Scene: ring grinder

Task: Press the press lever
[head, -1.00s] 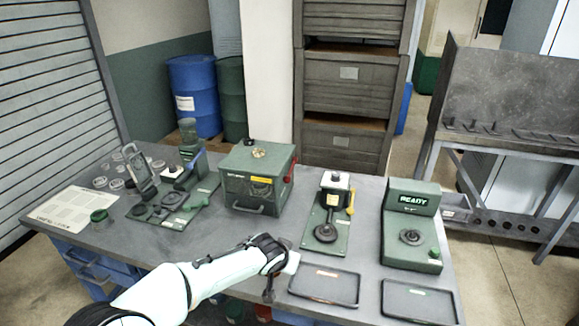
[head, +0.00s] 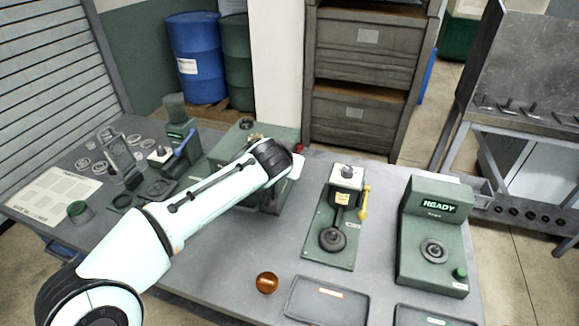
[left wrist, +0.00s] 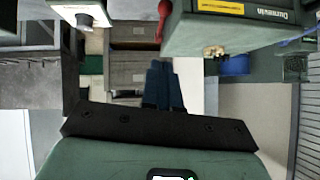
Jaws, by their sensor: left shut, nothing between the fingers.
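Three green machines with coloured levers stand on the table; I cannot read which one is the press. One has a yellow lever (head: 364,203) beside a white-topped column (head: 346,178). One at the left has a blue lever (head: 185,143). The green box (head: 268,131) has a red lever on its right side, mostly hidden by my arm in the head view; it shows in the left wrist view (left wrist: 162,14). My left gripper (left wrist: 163,82) is shut and empty, close to the box and red lever, with no visible contact. My right gripper is out of view.
A green READY station (head: 437,235) stands at the right. A black tray (head: 327,302) lies at the front, with another beside it. A copper-coloured round part (head: 267,282) sits left of the tray. Loose rings and a paper sheet (head: 52,194) lie at the left.

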